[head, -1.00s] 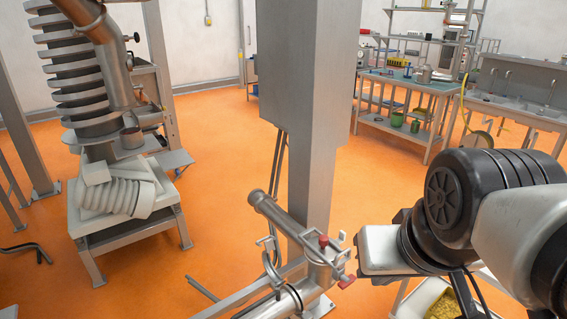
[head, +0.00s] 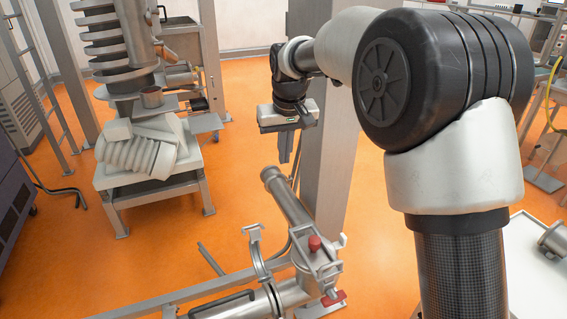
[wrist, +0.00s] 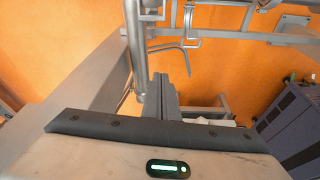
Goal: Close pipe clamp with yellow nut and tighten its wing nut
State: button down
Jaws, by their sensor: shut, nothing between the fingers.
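An open pipe clamp (head: 257,260) shows in the head view around the joint of the metal pipe (head: 290,200), its curved arm standing up at the left. No yellow nut can be made out on it. A curved metal piece (wrist: 188,22), perhaps the clamp, shows at the top of the wrist view. My gripper (head: 284,158) points down above and behind the pipe's far end, apart from it. Its fingers (wrist: 161,78) are together and empty in the wrist view.
Two red knobs, one on top (head: 314,243) and one lower (head: 333,297), sit on the pipe fitting. A grey column (head: 335,170) stands close to the right of my gripper. A screw machine (head: 150,150) stands at the left. Orange floor (head: 235,170) is open between.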

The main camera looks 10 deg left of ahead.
jog(key=w+a+f+n+g+b, duration=0.1)
jog(key=w+a+f, duration=0.1)
jog(key=a+f, duration=0.5)
jog(key=w+a+f+n+b, duration=0.15)
jog(key=a+f, duration=0.35)
jog(key=f, duration=0.5)
notch_tip(320, 180, down, 9)
jog(key=s+p, duration=0.1)
jog(key=shift+s+d+m, duration=0.25)
jog(key=shift+d+m, duration=0.1)
jog(key=shift+m, duration=0.1)
